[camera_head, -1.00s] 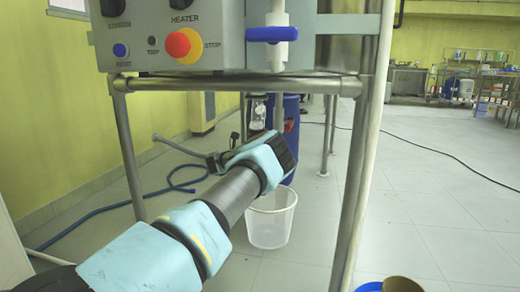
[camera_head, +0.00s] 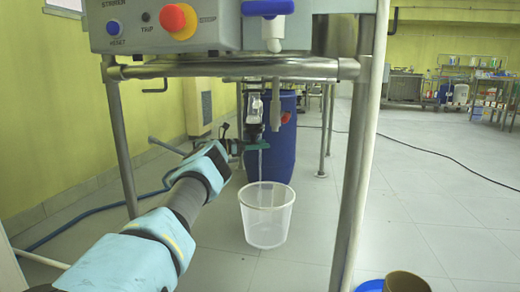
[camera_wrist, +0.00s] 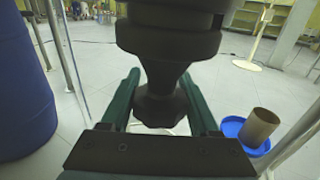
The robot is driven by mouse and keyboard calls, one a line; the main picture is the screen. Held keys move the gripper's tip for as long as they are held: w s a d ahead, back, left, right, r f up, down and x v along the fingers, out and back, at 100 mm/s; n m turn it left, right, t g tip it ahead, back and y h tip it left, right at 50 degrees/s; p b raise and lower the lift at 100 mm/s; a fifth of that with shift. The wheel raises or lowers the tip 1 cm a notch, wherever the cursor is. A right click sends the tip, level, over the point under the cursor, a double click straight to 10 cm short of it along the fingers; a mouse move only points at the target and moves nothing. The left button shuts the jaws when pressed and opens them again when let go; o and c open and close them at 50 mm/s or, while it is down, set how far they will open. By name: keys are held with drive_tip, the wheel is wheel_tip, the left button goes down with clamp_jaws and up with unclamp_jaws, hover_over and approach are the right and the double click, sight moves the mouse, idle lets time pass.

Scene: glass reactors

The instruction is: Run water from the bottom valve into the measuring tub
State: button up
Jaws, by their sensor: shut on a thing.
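The bottom valve (camera_head: 253,131) is a dark fitting under a clear glass outlet (camera_head: 254,106), below the reactor frame. My gripper (camera_head: 262,146) is at the valve's lower part, with green fingers. In the wrist view my gripper (camera_wrist: 162,108) has one finger on each side of the dark valve body (camera_wrist: 168,50) and is shut on it. A thin pale vertical streak, apparently water, runs from below the valve toward the tub. The measuring tub (camera_head: 266,226) is a translucent white bucket on the floor under the valve. Any water level in it cannot be made out.
A blue barrel (camera_head: 284,165) stands behind the valve; metal frame legs (camera_head: 353,180) stand on both sides. A control box (camera_head: 160,25) is above. A blue hose (camera_head: 70,223) lies at left. A blue bowl (camera_head: 370,286) and brown container (camera_head: 405,283) are at lower right.

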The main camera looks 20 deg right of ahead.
drive_tip(key=shift+g, duration=0.3)
idle(0.4)
drive_tip(key=o, duration=1.4)
drive_tip(key=shift+w+a+p, duration=0.15)
drive_tip(key=shift+a+p, duration=0.8)
drive_tip(key=shift+a, duration=1.75)
drive_tip(key=shift+w+a+p, duration=0.15)
drive_tip(key=shift+a+p, duration=0.8)
drive_tip(key=shift+a, duration=1.7)
drive_tip(key=shift+c, duration=0.9)
